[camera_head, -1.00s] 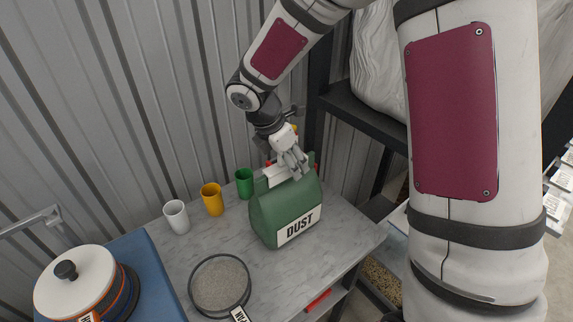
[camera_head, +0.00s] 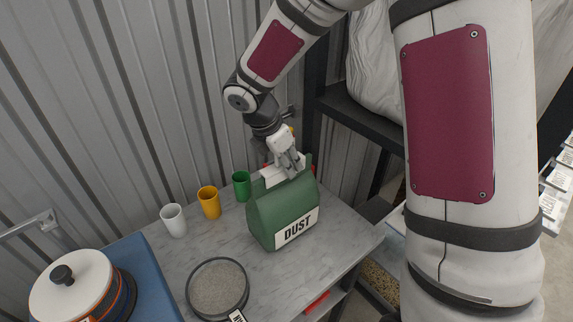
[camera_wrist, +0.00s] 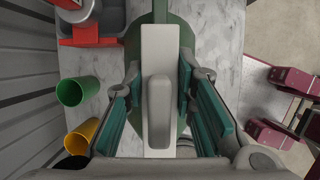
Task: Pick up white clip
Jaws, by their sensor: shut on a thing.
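The white clip (camera_head: 271,177) sits along the top edge of the green bag labelled DUST (camera_head: 283,213). In the wrist view the clip (camera_wrist: 160,50) is a long pale strip with a raised grey grip (camera_wrist: 158,112) in its middle. My gripper (camera_head: 290,164) is down at the top of the bag. In the wrist view its teal-padded fingers (camera_wrist: 160,84) stand on either side of the clip, shut on it. In the head view the fingers hide part of the clip. The bag stands upright on the grey marbled table.
White (camera_head: 173,220), yellow (camera_head: 209,202) and green (camera_head: 241,186) cups stand left of the bag. A round sieve-like pan (camera_head: 217,287) lies in front. A white-lidded pot (camera_head: 72,288) is on the blue surface at left. A dark shelf (camera_head: 360,118) rises at right, behind the table.

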